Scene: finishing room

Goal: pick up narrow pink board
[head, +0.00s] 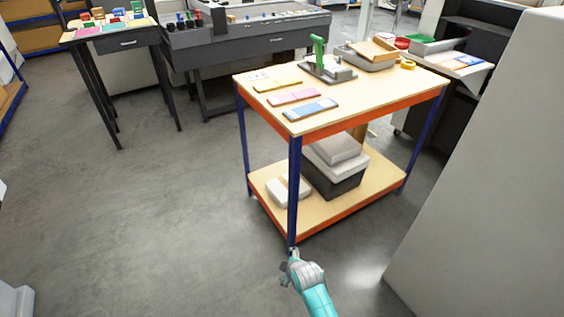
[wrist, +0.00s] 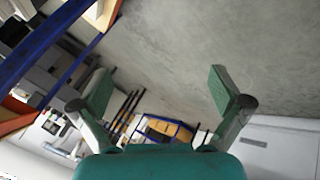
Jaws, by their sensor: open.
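The narrow pink board (head: 294,97) lies flat on the light wooden top of the orange-edged workbench (head: 390,90). It lies between a yellow board (head: 277,86) and a blue board (head: 311,109), apart from both. My gripper (head: 290,254) is low in front of the bench, near the foot of its front blue leg, well below and away from the pink board. In the wrist view my gripper (wrist: 160,92) is open, with nothing between its fingers. The pink board does not show in the wrist view.
A green-handled tool (head: 319,55) and a grey tray (head: 368,58) stand behind the boards. Bins (head: 335,175) sit on the bench's lower shelf (head: 330,212). A large pale block (head: 490,190) rises at right. The floor (head: 150,210) at left is clear.

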